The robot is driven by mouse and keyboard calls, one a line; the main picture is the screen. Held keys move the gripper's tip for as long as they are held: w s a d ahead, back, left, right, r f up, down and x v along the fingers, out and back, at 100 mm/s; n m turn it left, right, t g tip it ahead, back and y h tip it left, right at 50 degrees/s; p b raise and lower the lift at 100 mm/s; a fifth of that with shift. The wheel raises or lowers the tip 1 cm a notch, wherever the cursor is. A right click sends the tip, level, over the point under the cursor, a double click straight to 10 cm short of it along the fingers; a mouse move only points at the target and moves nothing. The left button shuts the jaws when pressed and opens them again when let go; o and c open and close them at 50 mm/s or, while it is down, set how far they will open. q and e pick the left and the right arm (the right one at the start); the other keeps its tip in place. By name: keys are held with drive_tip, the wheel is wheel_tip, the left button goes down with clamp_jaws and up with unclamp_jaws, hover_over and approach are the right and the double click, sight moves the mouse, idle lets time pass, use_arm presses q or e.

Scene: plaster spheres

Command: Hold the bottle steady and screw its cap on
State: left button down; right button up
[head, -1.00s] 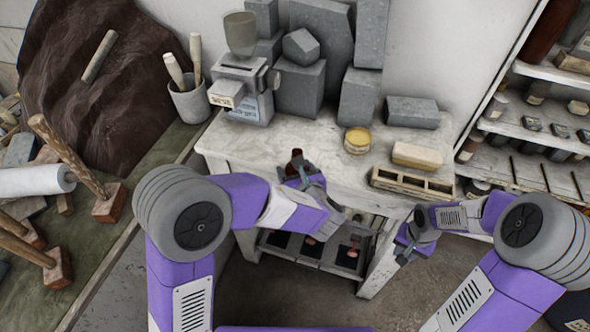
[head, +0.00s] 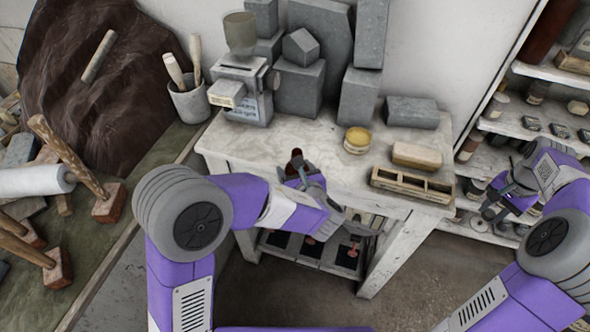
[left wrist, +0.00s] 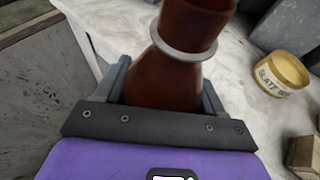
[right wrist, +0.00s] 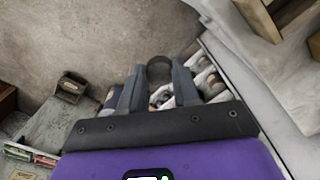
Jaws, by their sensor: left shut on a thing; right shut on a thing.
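The brown bottle (head: 296,155) stands upright on the white table (head: 250,150), and in the head view its top just shows behind my left gripper. My left gripper (head: 300,172) is shut on the bottle's body. My right gripper (head: 490,212) is far right of the bottle, in front of the shelves. In the right wrist view it is shut on a round grey thing, apparently the cap (right wrist: 160,68), held at the fingertips.
A yellow tin (head: 357,140), a tan block (head: 417,156) and a compartmented wooden tray (head: 400,188) are on the table right of the bottle. A grey machine (head: 240,95) and stone blocks stand behind. Shelves with jars (head: 525,125) are at right.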

drive_tip(key=w+a+r+n, duration=0.1)
drive_tip(key=w+a+r, duration=0.1)
drive_tip(key=w+a, duration=0.1)
drive_tip(key=w+a+r, duration=0.1)
drive_tip(key=w+a, duration=0.2)
drive_tip(key=w+a+r+n, duration=0.1)
drive_tip(key=w+a+r, duration=0.1)
drive_tip(key=w, duration=0.1)
drive_tip(key=shift+w+a+r+n, duration=0.2)
drive_tip(key=shift+a+r+n, duration=0.1)
drive_tip(key=shift+a+r, duration=0.1)
drive_tip(key=w+a+r+n, duration=0.2)
drive_tip(key=w+a+r, duration=0.1)
drive_tip(key=a, duration=0.4)
drive_tip(key=w+a+r+n, duration=0.2)
drive_tip(key=w+a, duration=0.1)
drive_tip(key=a, duration=0.5)
wheel_tip(320, 180, up, 9)
drive_tip(key=n, duration=0.7)
hover_over(297, 152)
drive_tip(key=shift+f, duration=0.15)
drive_tip(key=shift+f, duration=2)
drive_tip(key=shift+f, duration=0.9)
